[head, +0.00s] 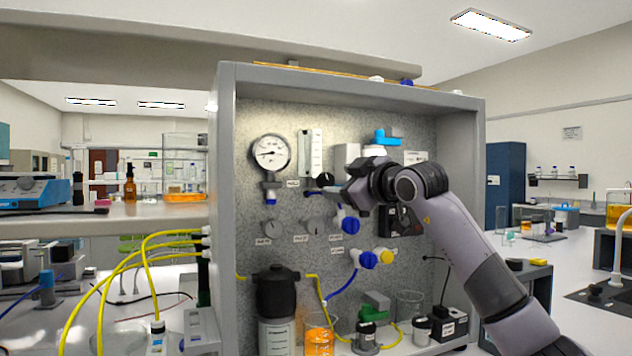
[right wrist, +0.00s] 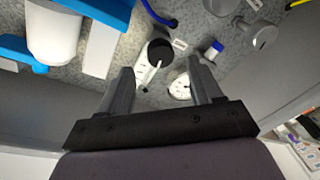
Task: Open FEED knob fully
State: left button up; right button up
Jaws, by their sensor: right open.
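A black round knob (head: 326,179) sits on the speckled panel below the clear flow tube (head: 311,152). In the right wrist view the black knob (right wrist: 160,51) shows a white pointer line and lies just beyond the fingertips, between them in the picture. A small label beside it is too small to read, so I cannot confirm it says FEED. My right gripper (head: 343,190) is in front of the panel, close to the knob. Its two fingers (right wrist: 161,67) are apart, with nothing held between them. Contact with the knob cannot be made out. My left gripper is not in view.
A round gauge (head: 270,152) is left of the flow tube. Two grey knobs (head: 270,228) (head: 315,227) sit lower. Blue-handled valves (head: 387,137) (head: 351,225) lie around my right arm. A black-lidded vessel (head: 276,292) and orange beaker (head: 319,337) stand below.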

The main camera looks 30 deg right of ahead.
aim_at(328, 179)
jog(key=shift+w+a+r+p, duration=0.1)
jog(key=shift+w+r+p, duration=0.1)
jog(key=shift+w+p, duration=0.25)
jog(key=w+p, duration=0.2)
jog(key=w, duration=0.2)
jog(key=shift+w+a, duration=0.1)
jog(key=shift+a, duration=0.05)
jog(key=shift+w+a+f+p, duration=0.15)
jog(key=shift+w+p, duration=0.3)
jog(key=shift+w, duration=0.35)
jog(key=c, duration=1.1)
jog(key=shift+o, duration=0.2)
